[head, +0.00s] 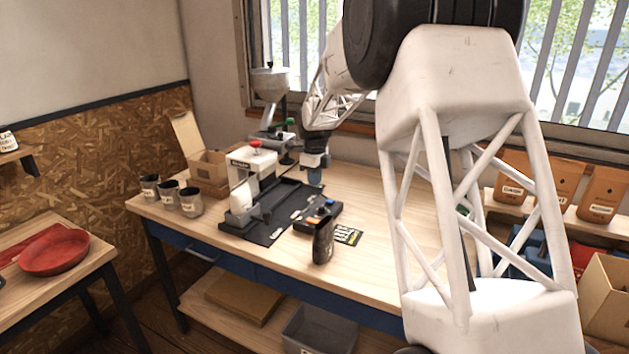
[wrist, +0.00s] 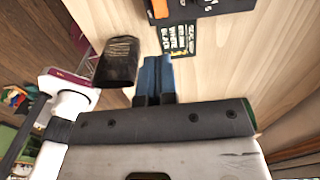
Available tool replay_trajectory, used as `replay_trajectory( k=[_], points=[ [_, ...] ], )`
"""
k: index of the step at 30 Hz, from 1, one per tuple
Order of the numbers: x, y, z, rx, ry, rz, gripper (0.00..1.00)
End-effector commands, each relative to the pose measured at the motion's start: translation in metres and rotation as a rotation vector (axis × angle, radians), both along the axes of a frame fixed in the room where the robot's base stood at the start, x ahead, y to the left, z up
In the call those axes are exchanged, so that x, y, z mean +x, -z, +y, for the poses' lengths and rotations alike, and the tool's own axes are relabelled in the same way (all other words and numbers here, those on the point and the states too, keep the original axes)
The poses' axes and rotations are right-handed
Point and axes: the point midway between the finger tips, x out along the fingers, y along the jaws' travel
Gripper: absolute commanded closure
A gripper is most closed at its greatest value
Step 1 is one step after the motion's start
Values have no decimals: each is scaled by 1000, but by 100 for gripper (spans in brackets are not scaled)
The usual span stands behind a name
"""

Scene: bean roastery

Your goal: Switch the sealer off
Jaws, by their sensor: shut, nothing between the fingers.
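My gripper (head: 314,178) hangs over the bench with its blue fingers pointing down. The wrist view shows the fingers (wrist: 155,75) together and empty. A white machine with a red knob (head: 244,172) stands on a black base at the bench's left part. A low black box (head: 330,213) with an orange part sits right of it; its corner shows at the top of the wrist view (wrist: 205,8). I cannot tell for certain which of these is the sealer, nor its switch position. A printed black card (head: 347,235) lies in front of the box.
A dark pouch (head: 322,241) stands near the bench's front edge. Several labelled cups (head: 190,202) stand at the left end. A hopper grinder (head: 270,85) and an open carton (head: 208,166) are behind. Bare wood (head: 385,215) lies right of the box.

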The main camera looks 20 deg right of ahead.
Motion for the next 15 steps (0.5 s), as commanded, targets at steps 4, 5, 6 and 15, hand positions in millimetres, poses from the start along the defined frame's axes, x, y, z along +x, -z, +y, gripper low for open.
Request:
replay_trajectory(
  k=[4, 5, 6, 15],
  points=[
    [2, 0, 2, 0, -1, 0, 100],
    [4, 0, 3, 1, -1, -1, 100],
    [6, -1, 5, 1, -1, 0, 100],
    [13, -2, 11, 4, 0, -1, 100]
  ],
)
